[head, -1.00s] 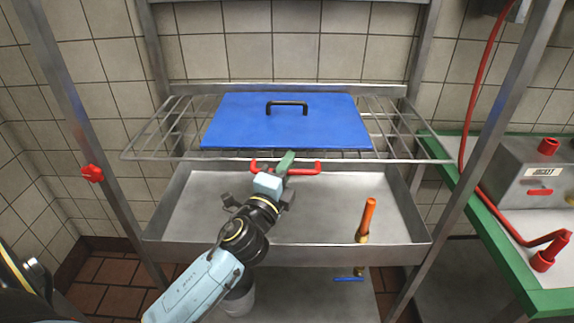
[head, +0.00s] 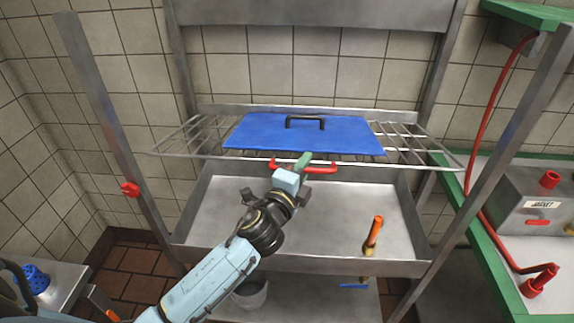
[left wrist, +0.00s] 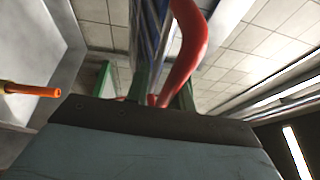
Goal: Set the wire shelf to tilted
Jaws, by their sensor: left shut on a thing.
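The wire shelf (head: 413,145) spans the metal rack above a sink-like tray. A red handle (head: 327,168) is on its front edge. A blue board (head: 262,134) with a black handle lies on the shelf. My left gripper (head: 303,163) reaches up from the front and is shut on the red handle at its middle. In the left wrist view the red handle (left wrist: 190,55) curves up from between the green fingers (left wrist: 160,90). The shelf looks strongly foreshortened; its exact tilt is hard to judge. My right gripper is not in view.
Rack posts stand on both sides; the left one carries a red knob (head: 130,189). A green-edged counter (head: 495,255) with a steel box (head: 530,200) stands at right.

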